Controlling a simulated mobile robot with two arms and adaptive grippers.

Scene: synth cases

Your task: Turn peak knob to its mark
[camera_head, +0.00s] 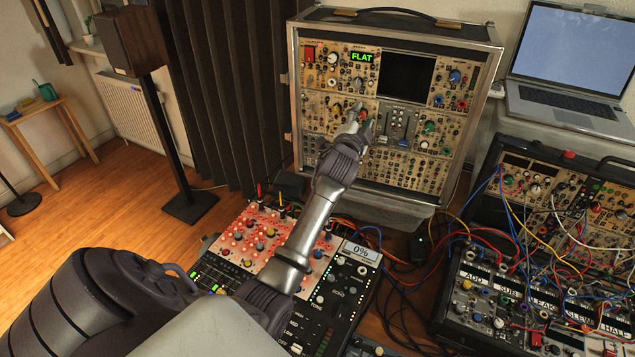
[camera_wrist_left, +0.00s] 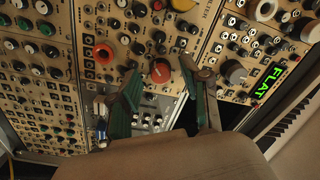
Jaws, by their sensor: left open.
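My left gripper (camera_head: 360,115) is in front of the middle of the upright synth case (camera_head: 291,85). In the left wrist view my left gripper (camera_wrist_left: 160,72) is open, with its two fingers apart. An orange-red knob (camera_wrist_left: 160,71) shows between the fingertips, and I cannot tell whether they touch it. A green display (camera_head: 361,57) reads "FLAT". My right gripper is not in view.
Many small knobs and sliders (camera_head: 400,125) crowd the panel around the gripper. A laptop (camera_head: 567,55) stands at the right. Another synth case (camera_head: 540,180) with patch cables is at the lower right. A mixer-like panel (camera_head: 330,300) lies beneath my left arm.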

